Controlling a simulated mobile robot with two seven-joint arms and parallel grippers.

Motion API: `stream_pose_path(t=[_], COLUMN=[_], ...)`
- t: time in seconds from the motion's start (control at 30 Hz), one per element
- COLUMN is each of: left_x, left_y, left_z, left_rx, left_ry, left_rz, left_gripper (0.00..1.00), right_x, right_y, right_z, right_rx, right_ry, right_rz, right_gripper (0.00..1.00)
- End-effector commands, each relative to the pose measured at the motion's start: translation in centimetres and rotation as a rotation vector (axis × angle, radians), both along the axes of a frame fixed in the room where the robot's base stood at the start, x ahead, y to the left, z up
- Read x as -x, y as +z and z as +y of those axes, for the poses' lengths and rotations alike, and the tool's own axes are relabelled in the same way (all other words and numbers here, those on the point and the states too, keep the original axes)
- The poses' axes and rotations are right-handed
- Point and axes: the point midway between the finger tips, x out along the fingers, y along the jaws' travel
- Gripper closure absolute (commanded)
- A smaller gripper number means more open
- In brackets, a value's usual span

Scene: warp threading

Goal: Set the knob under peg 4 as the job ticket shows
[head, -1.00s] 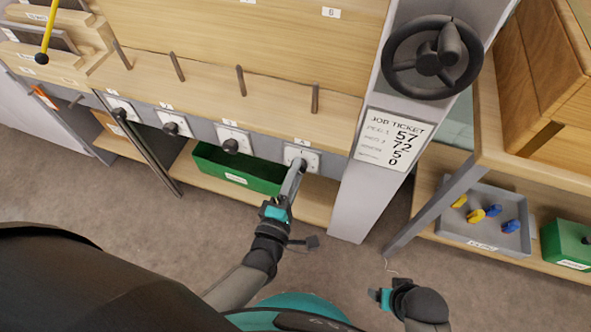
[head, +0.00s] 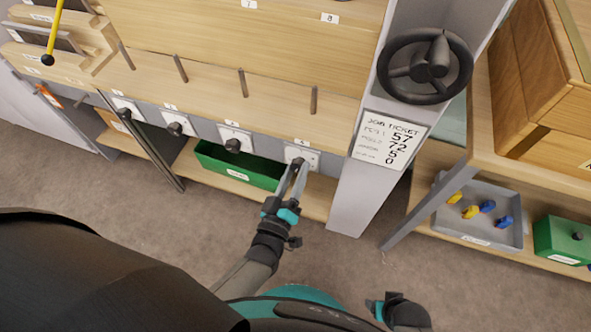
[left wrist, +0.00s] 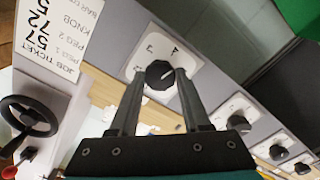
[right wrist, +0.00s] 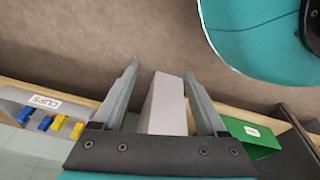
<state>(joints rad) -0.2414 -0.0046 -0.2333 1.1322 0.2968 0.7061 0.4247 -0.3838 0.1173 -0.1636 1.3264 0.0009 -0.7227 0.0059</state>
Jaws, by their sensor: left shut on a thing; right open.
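The knob under peg 4 (head: 298,163) is black and sits on a white dial plate, the rightmost of the row below the pegs. My left gripper (head: 294,174) is shut on this knob, one finger on each side. In the left wrist view the knob (left wrist: 160,73) shows a pale pointer line slanting toward the picture's upper right; the dial marks are too small to read surely. The job ticket (head: 390,139) hangs on the grey post and reads 57, 72, 5, 0; the 5 stands beside KNOB. My right gripper (right wrist: 161,72) is open and empty, low over the floor.
Peg 4 (head: 314,100) stands above the knob. A black handwheel (head: 425,67) is on the post above the ticket. A green bin (head: 238,167) is on the low shelf behind my left gripper. A grey tray (head: 478,226) with blue and yellow clips is at right.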

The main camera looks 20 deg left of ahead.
Motion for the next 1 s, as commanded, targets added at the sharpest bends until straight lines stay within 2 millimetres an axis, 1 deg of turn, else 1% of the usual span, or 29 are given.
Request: stream_pose_path(t=[0.2,0.6,0.8,1.0], left_x=[0.0,0.0,0.0,0.0], left_y=[0.0,0.0,0.0,0.0], left_z=[0.0,0.0,0.0,0.1], left_rx=[-0.207,-0.558,-0.681,-0.757], left_ry=[0.001,0.0,0.0,0.001], left_rz=[-0.005,-0.018,-0.022,-0.025], left_gripper=[1.0,1.0,1.0,1.0], right_x=[0.6,1.4,1.5,1.8], right_y=[-0.6,-1.5,-1.6,-1.8], right_z=[-0.5,-1.2,-1.3,-1.5], right_rx=[0.006,0.012,0.012,0.014], right_ry=[0.001,0.001,0.001,0.001], right_rz=[0.001,0.002,-0.002,0.003], right_gripper=[0.25,0.25,0.25,0.25])
